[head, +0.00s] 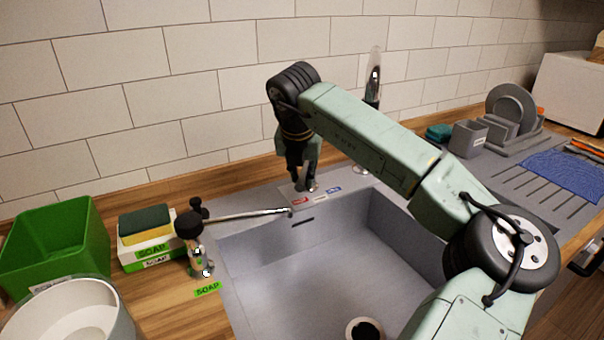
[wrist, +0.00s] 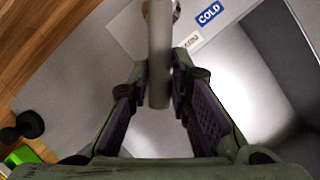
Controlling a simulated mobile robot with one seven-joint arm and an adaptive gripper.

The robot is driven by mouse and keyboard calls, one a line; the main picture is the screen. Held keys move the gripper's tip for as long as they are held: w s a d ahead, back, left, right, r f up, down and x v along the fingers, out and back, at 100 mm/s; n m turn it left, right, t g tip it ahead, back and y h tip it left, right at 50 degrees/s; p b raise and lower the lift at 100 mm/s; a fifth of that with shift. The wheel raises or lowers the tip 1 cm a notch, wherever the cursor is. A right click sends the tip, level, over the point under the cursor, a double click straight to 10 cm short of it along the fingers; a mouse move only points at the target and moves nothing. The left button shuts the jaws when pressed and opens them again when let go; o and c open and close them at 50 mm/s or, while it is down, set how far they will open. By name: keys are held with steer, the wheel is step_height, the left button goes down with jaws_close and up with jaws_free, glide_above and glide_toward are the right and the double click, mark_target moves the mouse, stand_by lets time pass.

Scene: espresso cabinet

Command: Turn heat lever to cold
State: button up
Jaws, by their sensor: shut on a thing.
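The heat lever (wrist: 159,45) shows in the wrist view as a grey rounded bar between my fingers. My gripper (wrist: 166,88) is shut on it, with a finger on either side. The blue COLD label (wrist: 209,14) lies to the right of the lever, with a white label (wrist: 191,40) below it. In the head view my gripper (head: 309,186) points down at the sink's back rim, near a red label (head: 299,200) and the blue label (head: 334,190). The lever is hard to make out there behind my gripper.
The grey sink (head: 290,265) opens in front of my gripper. A thin metal bar (head: 250,214) reaches across its left side near a black-topped soap dispenser (head: 190,225). A green bin (head: 55,250) stands left. Dishes (head: 508,110) stand right. The tiled wall is close behind.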

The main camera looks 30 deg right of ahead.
jaws_close()
stand_by(0.3)
steer(key=shift+s+d+f+n+b, duration=0.25)
steer(key=shift+d+n+b, duration=0.2)
steer(key=shift+b, duration=0.25)
steer(key=shift+s+d+r+n+t+y+b, duration=0.15)
steer(key=shift+s+d+n+y+b, duration=0.1)
steer(key=shift+n, duration=0.3)
steer(key=shift+s+d+r+n+t+y+b, duration=0.15)
steer(key=shift+d+n+y, duration=0.1)
steer(key=shift+n, duration=0.25)
steer(key=o, duration=0.6)
jaws_free()
